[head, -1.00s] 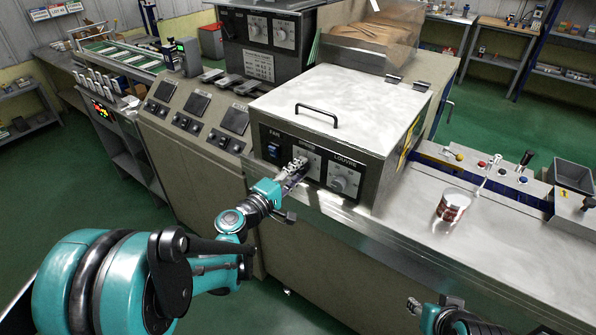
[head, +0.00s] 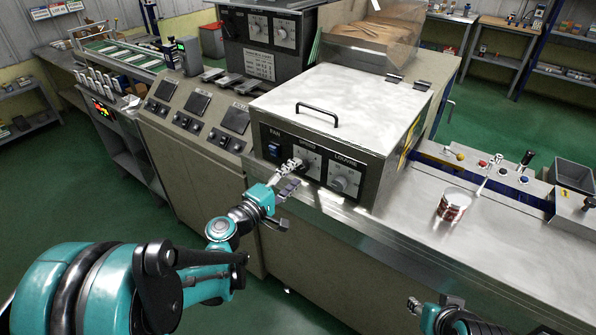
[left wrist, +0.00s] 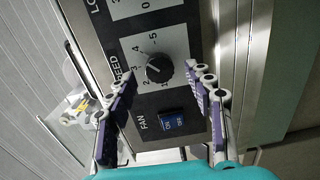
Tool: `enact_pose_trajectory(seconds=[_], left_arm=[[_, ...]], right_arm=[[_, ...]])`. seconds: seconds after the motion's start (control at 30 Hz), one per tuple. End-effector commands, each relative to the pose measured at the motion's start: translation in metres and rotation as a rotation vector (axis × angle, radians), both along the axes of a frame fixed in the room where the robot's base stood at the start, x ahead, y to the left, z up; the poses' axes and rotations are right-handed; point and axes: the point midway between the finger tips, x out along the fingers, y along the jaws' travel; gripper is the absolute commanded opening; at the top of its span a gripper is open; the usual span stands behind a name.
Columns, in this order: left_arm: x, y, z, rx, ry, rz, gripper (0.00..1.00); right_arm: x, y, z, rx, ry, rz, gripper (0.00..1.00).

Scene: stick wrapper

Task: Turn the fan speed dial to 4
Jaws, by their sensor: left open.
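The black speed dial (left wrist: 159,68) sits on a pale scale plate on the control panel, in the middle of the left wrist view. Its white mark appears to point near 3. The dial is partly hidden behind my gripper in the head view. My left gripper (head: 298,172) is open and empty in front of the panel. In the left wrist view its two fingers (left wrist: 160,77) stand on either side of the dial, apparently short of it. My right gripper (head: 432,308) shows only in part at the bottom edge; its fingers are unclear.
The blue fan switch (left wrist: 172,121) is beside the speed dial. The louvre dial (head: 343,181) is to its right in the head view. A metal ledge (head: 380,226) runs below the panel.

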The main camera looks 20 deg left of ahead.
Motion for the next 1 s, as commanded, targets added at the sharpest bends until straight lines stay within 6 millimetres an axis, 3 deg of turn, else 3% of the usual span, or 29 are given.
enact_pose_trajectory(seconds=[0.2,0.4,0.6,1.0], left_arm=[[-0.047,0.019,0.001,0.000,0.000,0.006,0.53],[-0.077,0.030,0.001,0.000,0.000,0.002,0.53],[-0.087,0.033,0.002,0.000,0.000,0.000,0.53],[-0.087,0.033,0.002,0.000,0.000,-0.001,0.53]], right_arm=[[0.000,0.000,0.000,0.000,0.000,0.000,0.40],[0.000,0.000,0.000,0.000,0.000,0.000,0.40],[0.000,0.000,0.000,0.000,0.000,0.000,0.40],[0.000,0.000,0.000,0.000,0.000,0.000,0.40]])
